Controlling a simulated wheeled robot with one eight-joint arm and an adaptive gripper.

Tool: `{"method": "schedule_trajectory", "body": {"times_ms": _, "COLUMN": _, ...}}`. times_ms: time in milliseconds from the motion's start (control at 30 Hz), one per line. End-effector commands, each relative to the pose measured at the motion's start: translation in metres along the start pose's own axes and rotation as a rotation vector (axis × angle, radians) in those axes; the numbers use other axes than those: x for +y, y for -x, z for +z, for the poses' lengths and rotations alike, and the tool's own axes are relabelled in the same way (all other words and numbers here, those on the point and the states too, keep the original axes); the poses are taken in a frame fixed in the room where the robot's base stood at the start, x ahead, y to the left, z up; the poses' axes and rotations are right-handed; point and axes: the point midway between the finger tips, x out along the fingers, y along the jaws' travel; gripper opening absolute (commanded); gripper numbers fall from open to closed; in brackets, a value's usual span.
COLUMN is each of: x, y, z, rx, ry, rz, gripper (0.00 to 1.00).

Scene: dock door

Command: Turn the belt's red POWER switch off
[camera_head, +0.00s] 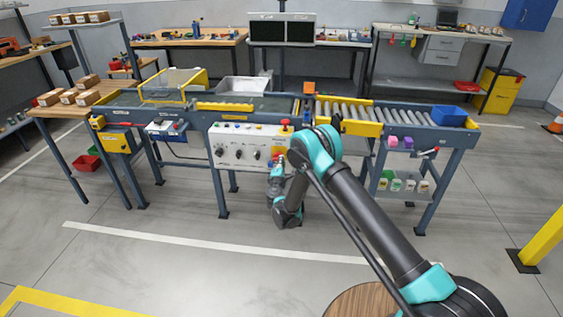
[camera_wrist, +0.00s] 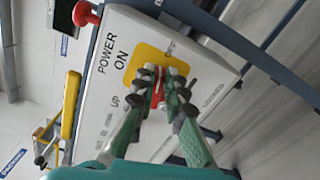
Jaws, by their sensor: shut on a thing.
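The white control panel (camera_head: 235,155) stands at the front of the conveyor in the head view and fills the middle of the wrist view (camera_wrist: 125,25). On it, a yellow plate (camera_wrist: 141,60) marked POWER, with ON and OFF labels, carries the red POWER switch (camera_wrist: 154,99). My gripper (camera_wrist: 162,88) is closed on the red switch, one finger on each side. The fingers hide most of the switch, so I cannot tell which way it points.
A red mushroom button (camera_wrist: 87,14) sticks out at the panel's top corner. Several black knobs (camera_head: 238,153) are left of my arm. A roller conveyor (camera_head: 355,112) with a blue bin (camera_head: 449,116) runs to the right. The floor in front is clear.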

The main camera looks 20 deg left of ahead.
Motion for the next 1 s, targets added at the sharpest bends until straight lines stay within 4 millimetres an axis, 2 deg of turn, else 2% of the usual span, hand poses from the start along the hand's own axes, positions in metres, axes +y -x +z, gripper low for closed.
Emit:
{"method": "schedule_trajectory", "body": {"times_ms": 400, "x": -0.0062, "y": 0.0011, "z": -0.0007, "rx": 0.000, "ry": -0.219, "rz": -0.001, "gripper": 0.00}}
{"method": "schedule_trajectory", "body": {"times_ms": 1000, "x": -0.0075, "y": 0.0011, "z": -0.0009, "rx": 0.000, "ry": -0.261, "rz": -0.001, "gripper": 0.00}}
